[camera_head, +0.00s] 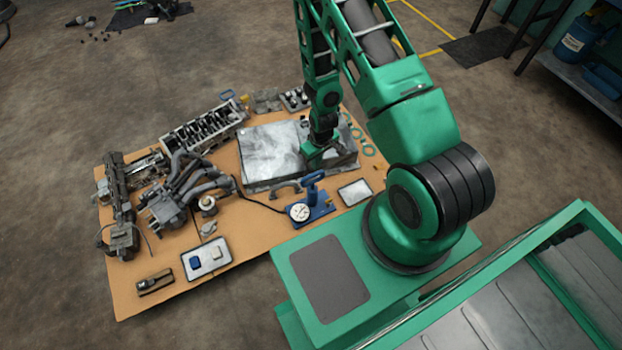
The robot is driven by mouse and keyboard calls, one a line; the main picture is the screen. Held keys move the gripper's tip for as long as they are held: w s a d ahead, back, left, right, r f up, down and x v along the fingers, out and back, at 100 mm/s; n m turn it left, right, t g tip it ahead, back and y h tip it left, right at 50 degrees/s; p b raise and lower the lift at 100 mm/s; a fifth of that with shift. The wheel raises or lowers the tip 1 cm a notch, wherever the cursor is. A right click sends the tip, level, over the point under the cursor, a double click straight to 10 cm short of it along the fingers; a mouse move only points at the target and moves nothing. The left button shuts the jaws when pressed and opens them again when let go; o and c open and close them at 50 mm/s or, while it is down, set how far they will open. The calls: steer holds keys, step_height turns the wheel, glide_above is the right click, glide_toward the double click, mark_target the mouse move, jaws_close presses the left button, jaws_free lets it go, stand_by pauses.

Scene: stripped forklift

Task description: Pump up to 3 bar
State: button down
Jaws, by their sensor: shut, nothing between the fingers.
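A small blue hand pump (318,210) stands near the front edge of the brown board. Its blue handle (314,178) rises above the base. A round white gauge (299,212) sits at its left side; its needle is too small to read. A dark hose (262,205) runs left from the pump towards the engine parts. My green gripper (312,155) is shut and empty. It is over the right part of a grey metal block (270,150), behind the pump and apart from its handle. I cannot tell whether the gripper touches the block.
Brown board (240,268) lies on the floor. A cylinder head (200,130), pipe manifold (190,178) and other metal parts fill its left and back. A tray with blue pieces (206,258) is at the front, a pale plate (354,192) right of the pump. Green rings (357,133) lie at right.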

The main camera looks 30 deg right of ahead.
mark_target(314, 176)
steer(key=shift+w+f, duration=0.1)
stand_by(0.3)
steer(key=shift+w+a+f, duration=0.1)
steer(key=shift+w+f, duration=0.05)
steer(key=shift+f, duration=1.4)
steer(key=shift+w+f, duration=0.15)
steer(key=shift+f, duration=3.65)
steer(key=s, duration=0.2)
steer(key=s+r, duration=0.1)
steer(key=shift+d, duration=0.3)
steer(key=shift+r, duration=0.15)
step_height(314, 176, up, 10)
steer(key=shift+s+r, duration=0.25)
steer(key=shift+s, duration=0.2)
